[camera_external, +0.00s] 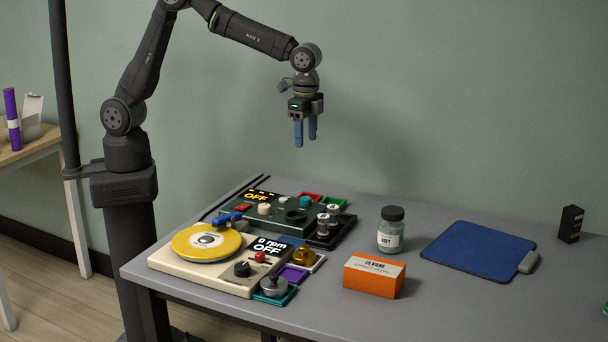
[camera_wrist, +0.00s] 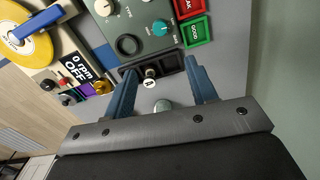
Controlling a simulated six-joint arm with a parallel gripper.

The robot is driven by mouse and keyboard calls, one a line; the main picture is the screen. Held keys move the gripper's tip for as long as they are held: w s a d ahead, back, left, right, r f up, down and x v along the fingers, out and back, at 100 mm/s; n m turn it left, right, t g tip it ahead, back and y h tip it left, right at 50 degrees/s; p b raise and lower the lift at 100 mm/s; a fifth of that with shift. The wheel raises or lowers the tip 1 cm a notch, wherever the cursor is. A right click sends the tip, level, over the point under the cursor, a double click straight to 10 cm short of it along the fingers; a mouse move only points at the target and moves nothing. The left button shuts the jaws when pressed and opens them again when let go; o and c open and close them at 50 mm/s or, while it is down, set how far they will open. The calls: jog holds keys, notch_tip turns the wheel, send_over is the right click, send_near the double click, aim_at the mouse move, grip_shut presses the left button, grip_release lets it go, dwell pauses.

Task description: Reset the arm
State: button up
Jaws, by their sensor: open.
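My gripper (camera_external: 305,132) hangs fingers down, high above the back of the grey table (camera_external: 330,312), with its two blue fingers apart and nothing between them. In the wrist view my gripper (camera_wrist: 152,85) looks down past its open fingers at a dark tray (camera_wrist: 152,66) holding a piece marked A. The tray (camera_external: 340,230) sits at the right side of the green device (camera_external: 270,214) in the external view. The gripper touches nothing.
A cream turntable device (camera_external: 190,271) with a yellow disc (camera_external: 205,243) stands at the front left. An orange box (camera_external: 374,276), a dark-lidded jar (camera_external: 391,232), a blue mat (camera_external: 475,250) and a small black box (camera_external: 571,223) are to the right.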

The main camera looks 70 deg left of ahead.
aim_at(306, 197)
notch_tip(306, 197, down, 18)
jog(key=shift+r, duration=0.25)
dwell(0.5)
